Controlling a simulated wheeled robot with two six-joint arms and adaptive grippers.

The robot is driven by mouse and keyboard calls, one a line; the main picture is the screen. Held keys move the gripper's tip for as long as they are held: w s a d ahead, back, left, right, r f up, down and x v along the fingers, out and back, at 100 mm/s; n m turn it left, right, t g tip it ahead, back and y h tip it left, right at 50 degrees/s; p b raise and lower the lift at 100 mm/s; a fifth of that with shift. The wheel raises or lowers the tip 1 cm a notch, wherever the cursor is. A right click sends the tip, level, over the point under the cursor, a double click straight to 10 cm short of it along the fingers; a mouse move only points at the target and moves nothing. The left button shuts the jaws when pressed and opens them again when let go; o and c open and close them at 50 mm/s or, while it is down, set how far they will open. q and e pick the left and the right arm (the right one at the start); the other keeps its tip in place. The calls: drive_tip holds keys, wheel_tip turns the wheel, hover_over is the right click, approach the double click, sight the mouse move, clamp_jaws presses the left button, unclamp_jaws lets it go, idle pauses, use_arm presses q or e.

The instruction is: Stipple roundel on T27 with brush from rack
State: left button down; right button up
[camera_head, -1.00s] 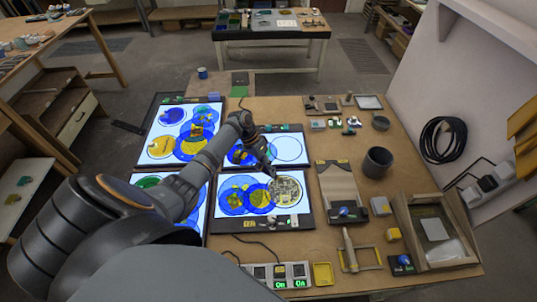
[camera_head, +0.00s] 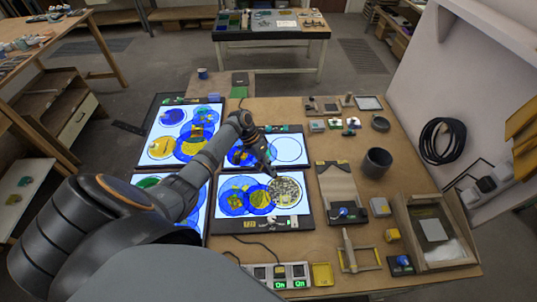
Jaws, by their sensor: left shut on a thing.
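A speckled roundel (camera_head: 286,191) of pale and dark brown dots lies on the right side of the lit front panel (camera_head: 262,227), overlapping beside blue and yellow painted discs (camera_head: 258,195). The panel's label (camera_head: 250,224) is too small to read surely. My left gripper (camera_head: 270,171) hangs over the panel's upper edge, at the roundel's upper left. It is shut on what seems to be the brush, a thin dark thing hardly visible at this size. Whether its tip touches the glass cannot be told. My right gripper is not in view.
Other lit panels (camera_head: 290,150) lie behind and left. To the right stand a dark cup (camera_head: 377,162), a board (camera_head: 337,186), a wooden-handled tool on a yellow frame (camera_head: 348,247) and a wooden box frame (camera_head: 440,262). Switches (camera_head: 279,271) sit in front. Bare tabletop shows between them.

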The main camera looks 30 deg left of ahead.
use_arm(q)
drive_tip(key=shift+r, duration=0.7)
drive_tip(key=shift+r, duration=2)
